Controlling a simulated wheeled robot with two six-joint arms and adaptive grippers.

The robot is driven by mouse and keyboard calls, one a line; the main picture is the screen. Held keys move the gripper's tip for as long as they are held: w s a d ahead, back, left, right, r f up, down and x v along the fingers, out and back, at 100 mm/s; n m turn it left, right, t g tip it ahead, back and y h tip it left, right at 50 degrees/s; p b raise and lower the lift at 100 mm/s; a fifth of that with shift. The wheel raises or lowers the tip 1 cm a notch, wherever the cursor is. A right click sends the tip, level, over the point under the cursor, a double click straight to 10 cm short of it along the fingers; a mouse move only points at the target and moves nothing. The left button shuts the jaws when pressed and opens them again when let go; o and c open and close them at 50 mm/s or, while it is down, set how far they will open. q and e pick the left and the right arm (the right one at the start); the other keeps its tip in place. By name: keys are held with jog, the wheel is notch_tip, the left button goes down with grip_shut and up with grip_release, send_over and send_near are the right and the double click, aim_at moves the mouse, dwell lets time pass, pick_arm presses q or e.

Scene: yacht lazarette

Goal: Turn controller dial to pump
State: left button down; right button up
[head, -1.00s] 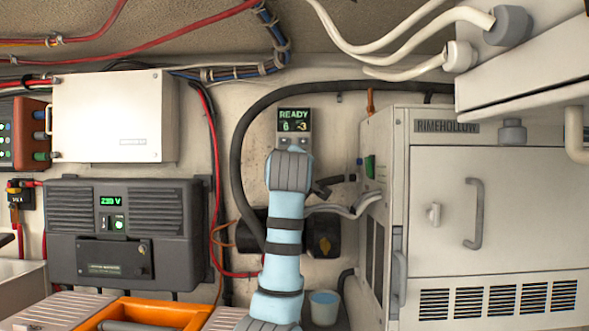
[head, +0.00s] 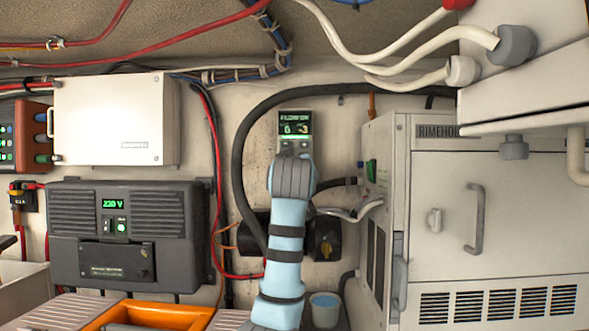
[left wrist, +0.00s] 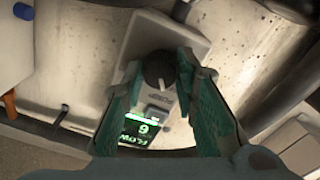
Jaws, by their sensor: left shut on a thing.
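The controller is a small grey wall panel (head: 295,145) in the head view, with a lit green display (head: 295,122) showing a line of text too small to read and figures below. My left arm covers its lower part, including the dial. In the left wrist view the panel is upside down; its display (left wrist: 140,133) begins with "FLOW" and a 6. The round black dial (left wrist: 159,72) has a pale pointer mark. My left gripper (left wrist: 161,78) is shut on the dial, a teal finger on each side. My right gripper is in neither view.
A thick black hose (head: 241,150) loops around the controller. A white cabinet (head: 480,220) stands to the right, and a dark inverter box (head: 128,235) hangs to the left. A small light-blue cup (head: 324,309) stands below.

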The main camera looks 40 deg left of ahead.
pick_arm(q)
jog(key=shift+f+m+p, duration=0.2)
jog(key=shift+m+p, duration=0.1)
jog(key=shift+m, duration=1)
jog(key=c, duration=1.3)
grip_release()
jog(key=shift+w, duration=0.1)
jog(key=shift+r, duration=0.1)
jog(key=v, duration=1.2)
jog(key=shift+w, duration=0.1)
